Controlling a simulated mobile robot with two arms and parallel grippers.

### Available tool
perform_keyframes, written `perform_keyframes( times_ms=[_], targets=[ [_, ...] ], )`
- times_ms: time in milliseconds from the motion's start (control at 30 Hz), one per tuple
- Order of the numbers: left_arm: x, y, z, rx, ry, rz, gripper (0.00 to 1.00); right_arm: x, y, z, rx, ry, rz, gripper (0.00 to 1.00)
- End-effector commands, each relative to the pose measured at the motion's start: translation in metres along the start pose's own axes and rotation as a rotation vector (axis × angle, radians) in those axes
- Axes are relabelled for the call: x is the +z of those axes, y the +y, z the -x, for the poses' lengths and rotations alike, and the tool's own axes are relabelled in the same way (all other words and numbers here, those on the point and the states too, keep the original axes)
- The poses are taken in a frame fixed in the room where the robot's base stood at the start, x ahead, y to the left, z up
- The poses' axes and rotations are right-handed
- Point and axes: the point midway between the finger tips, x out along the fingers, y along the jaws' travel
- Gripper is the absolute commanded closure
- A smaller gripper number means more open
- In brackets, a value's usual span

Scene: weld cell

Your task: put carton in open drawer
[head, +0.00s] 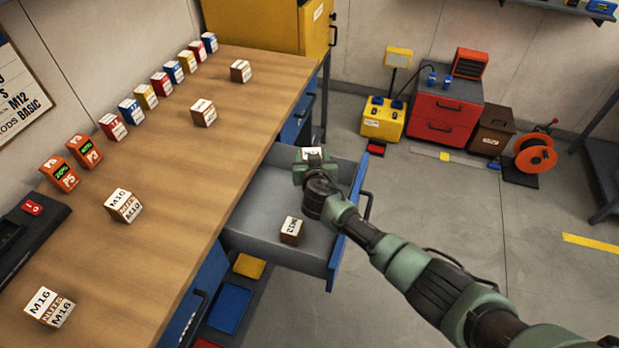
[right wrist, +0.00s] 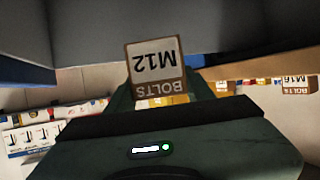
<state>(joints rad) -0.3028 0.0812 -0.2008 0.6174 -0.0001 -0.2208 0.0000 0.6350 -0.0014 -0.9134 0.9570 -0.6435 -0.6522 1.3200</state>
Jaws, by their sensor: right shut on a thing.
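My right gripper (head: 312,168) is over the far part of the open grey drawer (head: 262,198) and is shut on a carton (head: 313,153). In the right wrist view this carton (right wrist: 156,66) shows a white label reading M12 BOLTS, upside down, between the fingers. In the head view my gripper and wrist hide part of it, and I cannot tell whether it touches the drawer floor. Another brown carton (head: 291,230), labelled M12, lies inside the drawer nearer the front. My left gripper is not in view.
The wooden bench (head: 165,185) holds several cartons, such as an M10 nuts carton (head: 124,205) and an M16 nuts carton (head: 50,307), plus a row of coloured boxes. A red cabinet (head: 444,115) and an orange cable reel (head: 535,153) stand beyond. The floor at right is mostly clear.

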Motion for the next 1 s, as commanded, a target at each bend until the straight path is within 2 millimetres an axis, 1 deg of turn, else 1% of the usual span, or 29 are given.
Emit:
perform_keyframes(
  times_ms=[33,100,200,367,533,633,900,1000],
  targets=[
    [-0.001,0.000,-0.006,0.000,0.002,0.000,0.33,0.012,-0.001,-0.006,0.000,0.002,0.004,1.00],
    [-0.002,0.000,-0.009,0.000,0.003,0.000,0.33,0.025,-0.001,-0.011,-0.001,0.002,0.002,1.00],
    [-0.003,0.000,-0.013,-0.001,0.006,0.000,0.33,0.036,-0.001,-0.016,-0.001,0.003,0.001,1.00],
    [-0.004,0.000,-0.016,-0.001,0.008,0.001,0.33,0.046,-0.002,-0.020,-0.002,0.004,-0.001,1.00],
    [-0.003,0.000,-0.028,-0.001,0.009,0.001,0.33,0.070,-0.002,-0.030,-0.001,0.002,0.001,1.00],
    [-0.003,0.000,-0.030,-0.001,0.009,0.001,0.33,0.076,-0.002,-0.033,-0.002,0.004,0.000,1.00],
    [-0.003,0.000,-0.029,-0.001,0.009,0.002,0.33,0.076,-0.002,-0.033,-0.002,0.004,-0.003,1.00],
    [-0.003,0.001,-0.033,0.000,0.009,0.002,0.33,0.079,-0.002,-0.034,-0.002,0.003,-0.004,1.00]
  ],
)
